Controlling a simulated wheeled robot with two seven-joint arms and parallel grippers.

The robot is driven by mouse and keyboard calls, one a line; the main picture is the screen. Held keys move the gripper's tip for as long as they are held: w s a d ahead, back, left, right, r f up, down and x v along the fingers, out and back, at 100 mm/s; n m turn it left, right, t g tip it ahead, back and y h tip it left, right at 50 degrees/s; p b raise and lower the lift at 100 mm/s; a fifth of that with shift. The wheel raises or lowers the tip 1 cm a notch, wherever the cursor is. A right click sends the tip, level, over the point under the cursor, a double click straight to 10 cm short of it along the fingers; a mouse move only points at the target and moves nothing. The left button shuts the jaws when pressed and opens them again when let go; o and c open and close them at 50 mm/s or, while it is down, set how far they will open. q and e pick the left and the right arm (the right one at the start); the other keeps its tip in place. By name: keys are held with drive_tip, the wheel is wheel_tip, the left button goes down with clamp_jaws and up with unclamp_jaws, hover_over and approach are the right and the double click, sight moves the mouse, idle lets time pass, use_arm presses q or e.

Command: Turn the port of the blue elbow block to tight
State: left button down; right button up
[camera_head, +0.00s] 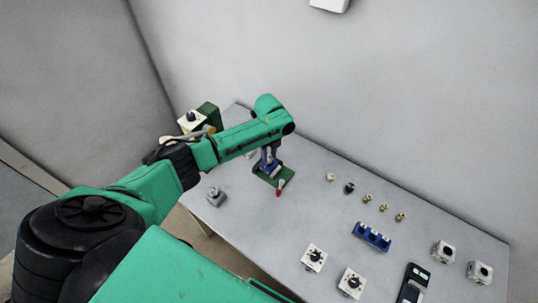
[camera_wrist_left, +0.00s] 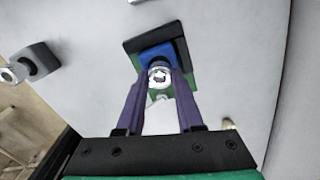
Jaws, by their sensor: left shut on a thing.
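The blue elbow block (camera_wrist_left: 153,53) sits on a dark green base (camera_wrist_left: 178,42) in the left wrist view. In the head view only a small part of the blue block (camera_head: 265,166) shows under my left gripper (camera_head: 269,155), on the green base (camera_head: 288,174). The block's round silver port (camera_wrist_left: 160,76) faces the wrist camera. The purple fingers of my left gripper (camera_wrist_left: 159,80) stand on either side of the port and are shut on it. The port's lower part and any tightness mark are too small to read. My right gripper is in neither view.
A red-tipped part (camera_head: 279,190) stands at the base's front edge. A grey fitting (camera_head: 216,196) stands to the left. A blue rack (camera_head: 371,236), several small brass fittings (camera_head: 367,198), white-topped blocks (camera_head: 314,257) and a dark device (camera_head: 413,284) lie to the right. The table's middle is clear.

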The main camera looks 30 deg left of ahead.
sight(269, 157)
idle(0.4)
use_arm(q)
drive_tip(key=c, duration=0.5)
unclamp_jaws()
wheel_tip(269, 157, up, 15)
drive_tip(key=shift+f+b, duration=0.2)
drive_tip(key=shift+b, duration=1)
